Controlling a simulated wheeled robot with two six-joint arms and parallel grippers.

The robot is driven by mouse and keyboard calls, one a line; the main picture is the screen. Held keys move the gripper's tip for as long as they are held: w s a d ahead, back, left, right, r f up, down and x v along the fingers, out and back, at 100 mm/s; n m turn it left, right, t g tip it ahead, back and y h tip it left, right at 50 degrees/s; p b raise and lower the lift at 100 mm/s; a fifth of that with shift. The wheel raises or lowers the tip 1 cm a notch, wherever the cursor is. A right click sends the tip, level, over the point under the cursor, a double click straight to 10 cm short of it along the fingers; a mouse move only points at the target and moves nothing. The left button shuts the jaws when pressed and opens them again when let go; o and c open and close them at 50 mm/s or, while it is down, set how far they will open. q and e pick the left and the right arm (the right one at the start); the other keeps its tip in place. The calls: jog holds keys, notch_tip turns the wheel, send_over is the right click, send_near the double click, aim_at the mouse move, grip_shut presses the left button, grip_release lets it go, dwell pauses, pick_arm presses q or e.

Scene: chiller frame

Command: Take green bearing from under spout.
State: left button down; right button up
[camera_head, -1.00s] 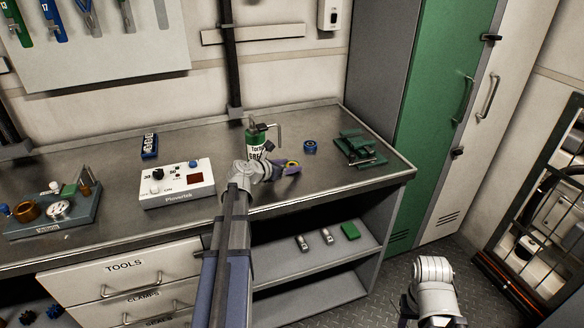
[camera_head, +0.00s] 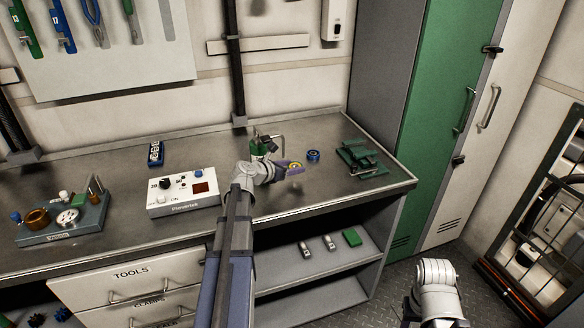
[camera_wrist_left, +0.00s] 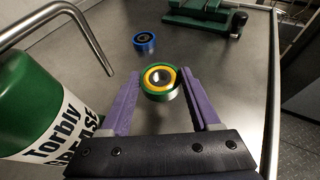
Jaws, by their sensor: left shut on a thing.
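The green bearing (camera_wrist_left: 160,83), a green outer ring with a yellow inner ring, is between the purple fingertips of my left gripper (camera_wrist_left: 158,90), which is shut on it. In the head view the bearing (camera_head: 296,166) shows small at the gripper's tip (camera_head: 289,169), seemingly a little above the bench. The green and white grease can (camera_wrist_left: 40,110) stands left of the gripper. Its bent metal spout (camera_wrist_left: 62,22) ends left of the bearing in the wrist view, and the bearing is clear of it there. My arm partly hides the can in the head view. My right gripper is out of view.
A blue bearing (camera_head: 313,155) lies on the bench beyond the gripper. Green fixtures (camera_head: 360,158) stand farther right. A white control box (camera_head: 183,192) is to the left. The bench (camera_head: 330,190) is clear in front of the fixtures.

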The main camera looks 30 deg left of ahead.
pick_arm(q)
jog(key=s+a, duration=0.1)
jog(key=s, duration=0.5)
jog(key=s+a, duration=0.1)
jog(key=s, duration=0.4)
jog(key=s+a, duration=0.1)
jog(key=s, duration=0.5)
jog(key=shift+s+a+f, duration=0.1)
jog(key=shift+s, duration=0.25)
